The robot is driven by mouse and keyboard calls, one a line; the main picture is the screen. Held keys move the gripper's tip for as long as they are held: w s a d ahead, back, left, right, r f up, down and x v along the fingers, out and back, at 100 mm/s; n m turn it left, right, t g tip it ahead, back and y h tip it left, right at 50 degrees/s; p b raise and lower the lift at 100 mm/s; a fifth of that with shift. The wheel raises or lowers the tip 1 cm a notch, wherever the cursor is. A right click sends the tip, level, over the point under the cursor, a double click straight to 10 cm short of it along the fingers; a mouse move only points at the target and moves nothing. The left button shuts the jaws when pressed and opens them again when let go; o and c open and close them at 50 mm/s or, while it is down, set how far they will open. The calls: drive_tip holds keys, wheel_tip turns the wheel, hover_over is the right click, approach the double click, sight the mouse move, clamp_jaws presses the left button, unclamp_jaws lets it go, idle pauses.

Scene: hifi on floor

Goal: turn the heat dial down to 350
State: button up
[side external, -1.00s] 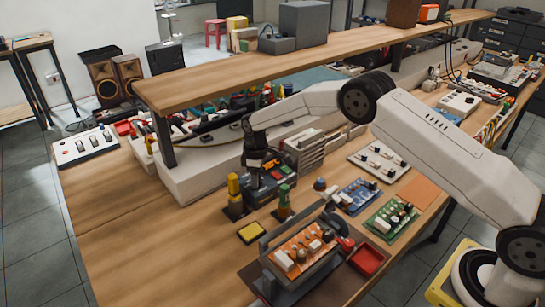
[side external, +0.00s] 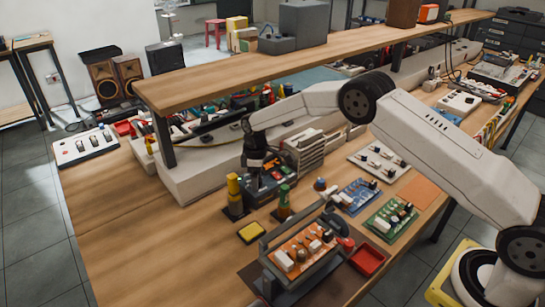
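A small dark soldering station (side external: 280,172) with a dark front stands on the wooden bench, just in front of the long pale raised unit. The heat dial cannot be made out; my gripper covers part of the station's front. My gripper (side external: 252,182) points down from the end of my pale arm and is right at the station's left front. Its fingers are dark, small and blend into the station, so I cannot tell whether they are open, shut or touching the dial.
A yellow-topped holder (side external: 233,190) and a green-and-brown bottle-like tool (side external: 284,200) stand close by. A yellow sponge tray (side external: 251,232) and an orange board in a clamp frame (side external: 300,250) lie in front. A wooden shelf (side external: 300,60) overhangs behind. The bench's left front is clear.

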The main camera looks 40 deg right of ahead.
sight(260, 179)
drive_tip(key=shift+w+d+r, duration=0.1)
drive_tip(key=shift+d+r, duration=0.05)
drive_tip(key=shift+r, duration=3.75)
drive_tip(key=shift+r, duration=0.1)
drive_tip(key=shift+s+d+r+m, duration=0.2)
drive_tip(key=shift+s+r+m, duration=0.15)
drive_tip(key=shift+s, duration=0.2)
drive_tip(key=s+d+r+m+t, duration=0.1)
drive_tip(key=s+m, duration=0.3)
drive_tip(key=s, duration=1.1)
drive_tip(key=s+d+r+m+t, duration=0.2)
drive_tip(key=s+d+r+m, duration=0.1)
drive_tip(key=s, duration=1.2)
drive_tip(key=shift+s+m, duration=0.15)
drive_tip(key=shift+m, duration=0.4)
